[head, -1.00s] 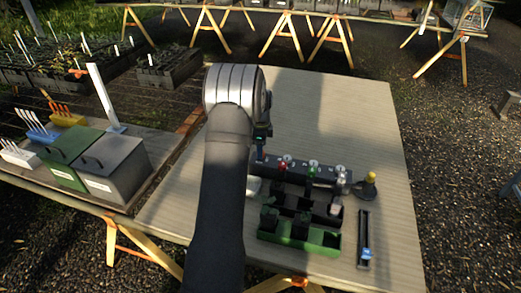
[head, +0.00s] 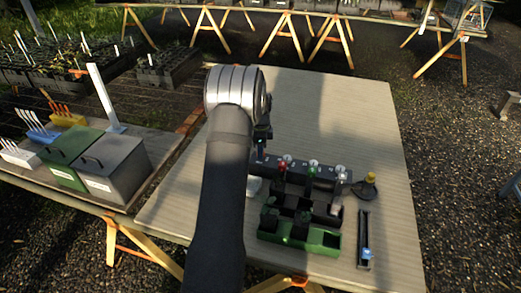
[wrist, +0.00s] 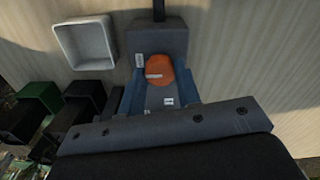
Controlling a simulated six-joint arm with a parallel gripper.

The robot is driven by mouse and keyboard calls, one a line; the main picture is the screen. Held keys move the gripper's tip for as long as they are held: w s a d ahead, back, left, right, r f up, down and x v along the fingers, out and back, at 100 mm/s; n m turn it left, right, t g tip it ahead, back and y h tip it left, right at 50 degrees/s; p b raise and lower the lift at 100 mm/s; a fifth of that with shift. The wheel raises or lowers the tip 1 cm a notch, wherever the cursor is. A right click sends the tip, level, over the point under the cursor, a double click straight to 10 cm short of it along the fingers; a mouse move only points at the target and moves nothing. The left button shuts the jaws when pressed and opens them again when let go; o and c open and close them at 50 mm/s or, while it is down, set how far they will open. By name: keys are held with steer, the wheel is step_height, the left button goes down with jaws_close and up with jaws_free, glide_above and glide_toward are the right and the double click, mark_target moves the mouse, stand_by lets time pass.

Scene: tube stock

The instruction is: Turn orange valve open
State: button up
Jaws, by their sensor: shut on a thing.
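The orange valve (wrist: 160,70) shows in the wrist view as a rounded orange handle with a pale mark, set on a grey block (wrist: 158,38). My gripper (wrist: 158,88) has its two blue-grey fingers on either side of the handle, shut on it. In the head view my gripper (head: 262,145) is at the left end of a dark block (head: 325,176) with red, green and white knobs. My arm and gripper hide the orange valve there.
A white square dish (wrist: 84,42) is beside the grey block. Green and black bins (head: 322,238) stand in front of the dark block. A yellow-topped piece (head: 369,180) and a slider track (head: 364,240) are to the right. The table's far part (head: 335,105) is clear.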

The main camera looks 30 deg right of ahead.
steer(key=n, duration=0.8)
steer(key=shift+n, duration=0.4)
steer(key=n, duration=0.4)
steer(key=shift+n, duration=2.3)
steer(key=o, duration=1)
steer(key=shift+c, duration=0.2)
